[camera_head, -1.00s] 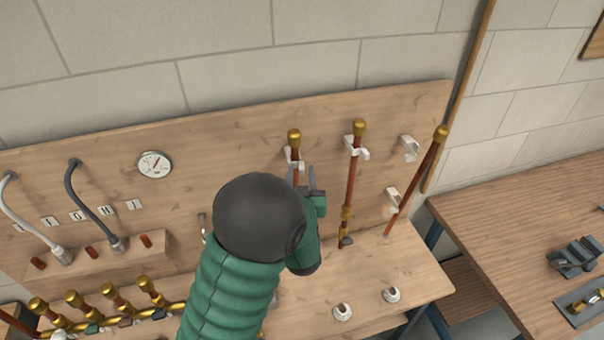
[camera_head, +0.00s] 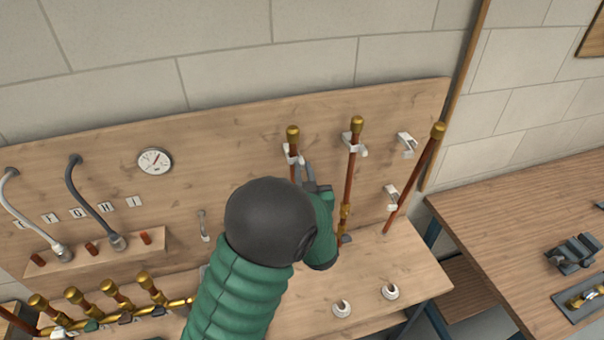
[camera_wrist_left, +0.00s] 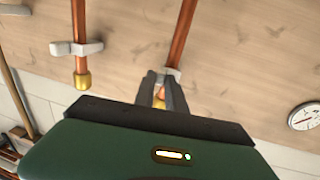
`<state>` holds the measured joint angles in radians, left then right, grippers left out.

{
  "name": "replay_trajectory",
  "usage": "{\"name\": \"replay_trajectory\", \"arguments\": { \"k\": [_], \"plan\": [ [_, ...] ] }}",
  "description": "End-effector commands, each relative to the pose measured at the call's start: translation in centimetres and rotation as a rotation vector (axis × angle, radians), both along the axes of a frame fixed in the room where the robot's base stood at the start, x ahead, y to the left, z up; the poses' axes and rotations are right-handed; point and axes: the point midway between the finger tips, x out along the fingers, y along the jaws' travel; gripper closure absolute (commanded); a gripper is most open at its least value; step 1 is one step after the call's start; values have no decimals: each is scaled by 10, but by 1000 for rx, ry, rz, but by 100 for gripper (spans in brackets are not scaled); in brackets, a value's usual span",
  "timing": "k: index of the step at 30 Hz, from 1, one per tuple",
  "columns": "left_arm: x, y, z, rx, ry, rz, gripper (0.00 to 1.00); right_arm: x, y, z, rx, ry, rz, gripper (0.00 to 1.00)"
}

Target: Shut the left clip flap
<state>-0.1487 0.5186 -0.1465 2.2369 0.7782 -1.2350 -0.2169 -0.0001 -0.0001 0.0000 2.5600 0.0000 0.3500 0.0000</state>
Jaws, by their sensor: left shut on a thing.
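The left clip (camera_head: 293,155) is a white clip on the wooden board, at the upper part of the left copper pipe (camera_head: 292,143) with its brass cap. In the left wrist view the clip (camera_wrist_left: 172,72) shows beside my fingertips. My left gripper (camera_head: 304,170) is just below and right of that clip, with its fingers close together at the clip's front. In the wrist view its fingers (camera_wrist_left: 160,82) partly cover the pipe and its brass cap. It is shut on what seems to be the clip flap; the contact is mostly hidden. My right gripper is not in view.
The middle copper pipe (camera_head: 352,175) stands in its own white clip (camera_head: 355,150) just right of my gripper. A third pipe (camera_head: 415,180) leans at the right, near two white clips. A gauge (camera_head: 155,161) and hoses are at the left. White holders (camera_head: 341,309) sit on the bench.

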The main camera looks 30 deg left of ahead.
Motion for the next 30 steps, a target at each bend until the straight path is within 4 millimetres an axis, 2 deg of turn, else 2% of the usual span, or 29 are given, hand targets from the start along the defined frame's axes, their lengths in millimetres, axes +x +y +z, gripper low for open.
{"name": "replay_trajectory", "arguments": {
  "k": [7, 17, 18, 22, 30],
  "plan": [
    [9, -1, 0, 1, -2, 159, 100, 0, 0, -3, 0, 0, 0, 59],
    [9, 0, 2, 1, -5, 176, 100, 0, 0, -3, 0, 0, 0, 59],
    [9, 0, 2, 1, -5, 176, 80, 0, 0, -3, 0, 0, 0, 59],
    [9, 0, 2, 1, -3, 175, 64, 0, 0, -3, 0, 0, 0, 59],
    [7, -1, 1, 1, -2, 174, 64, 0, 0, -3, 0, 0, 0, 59]
  ]
}}
